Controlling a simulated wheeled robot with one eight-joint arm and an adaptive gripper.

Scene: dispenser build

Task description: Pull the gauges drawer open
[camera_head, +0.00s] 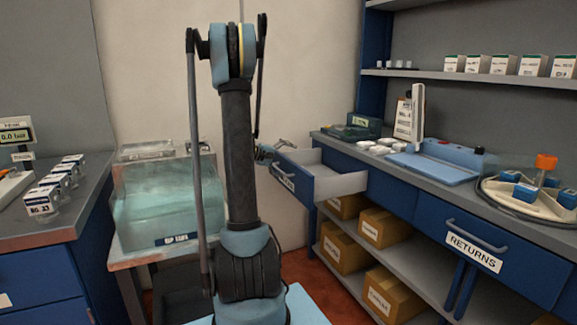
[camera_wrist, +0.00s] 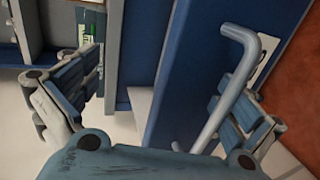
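A blue drawer (camera_head: 322,180) with a light interior stands pulled out from the counter in the head view. The label on its front is too small and angled to read surely. Its grey bar handle (camera_head: 284,177) is on the front face; the handle (camera_wrist: 229,90) also shows large in the wrist view. My gripper (camera_head: 270,152) is at the drawer's front, partly hidden by my arm. In the wrist view my gripper (camera_wrist: 165,85) has its fingers wide apart, with the blue drawer front (camera_wrist: 188,75) between them. The handle overlaps the right finger; contact is unclear.
A closed drawer labelled RETURNS (camera_head: 474,252) is at right. Cardboard boxes (camera_head: 383,228) sit on the shelf below the counter. A water tank (camera_head: 160,200) stands left of my arm. The counter (camera_head: 400,175) holds a blue device (camera_head: 440,158) and a round tray (camera_head: 520,198).

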